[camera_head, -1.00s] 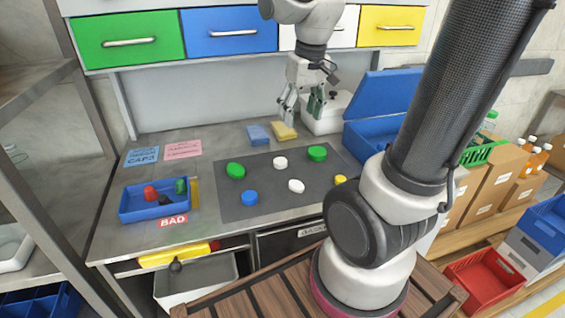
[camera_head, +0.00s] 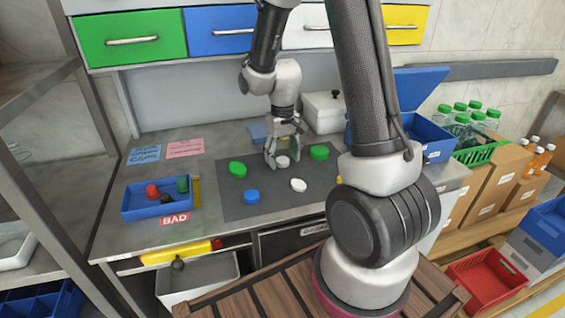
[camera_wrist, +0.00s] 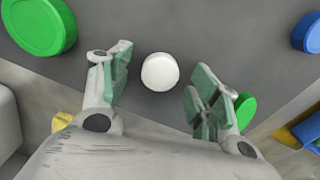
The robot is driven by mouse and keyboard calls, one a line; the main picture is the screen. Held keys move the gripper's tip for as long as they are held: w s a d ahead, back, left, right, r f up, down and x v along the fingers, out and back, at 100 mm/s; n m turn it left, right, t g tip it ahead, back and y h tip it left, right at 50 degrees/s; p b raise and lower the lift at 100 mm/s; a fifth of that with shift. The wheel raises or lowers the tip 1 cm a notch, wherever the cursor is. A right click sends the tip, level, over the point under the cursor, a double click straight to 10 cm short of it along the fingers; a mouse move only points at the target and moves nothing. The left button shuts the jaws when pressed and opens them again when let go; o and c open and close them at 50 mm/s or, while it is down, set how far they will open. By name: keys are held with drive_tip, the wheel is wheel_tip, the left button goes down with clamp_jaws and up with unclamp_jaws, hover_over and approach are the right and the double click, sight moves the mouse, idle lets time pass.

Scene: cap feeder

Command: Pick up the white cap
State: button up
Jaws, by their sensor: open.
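A round white cap (camera_head: 282,162) lies on the dark grey mat (camera_head: 270,208). A second white cap (camera_head: 298,185) lies closer to the front of the mat. My gripper (camera_head: 284,154) points down over the first white cap, its fingers on either side. In the wrist view, this white cap (camera_wrist: 160,72) shows in the space between the two open, green-padded fingers (camera_wrist: 158,84), with clear gaps to both. The gripper is empty. I cannot tell exactly how high the fingertips are above the mat.
Green caps (camera_head: 237,169) (camera_head: 319,152) lie on both sides of my gripper, and a blue cap (camera_head: 252,196) nearer the front. A blue tray (camera_head: 157,211) with caps stands left. A white box (camera_head: 323,112) and blue bin (camera_head: 428,138) stand behind and right.

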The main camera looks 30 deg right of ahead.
drive_tip(key=shift+f, duration=0.2)
drive_tip(key=c, duration=0.8)
drive_tip(key=shift+o, duration=0.2)
drive_tip(key=shift+r, duration=0.1)
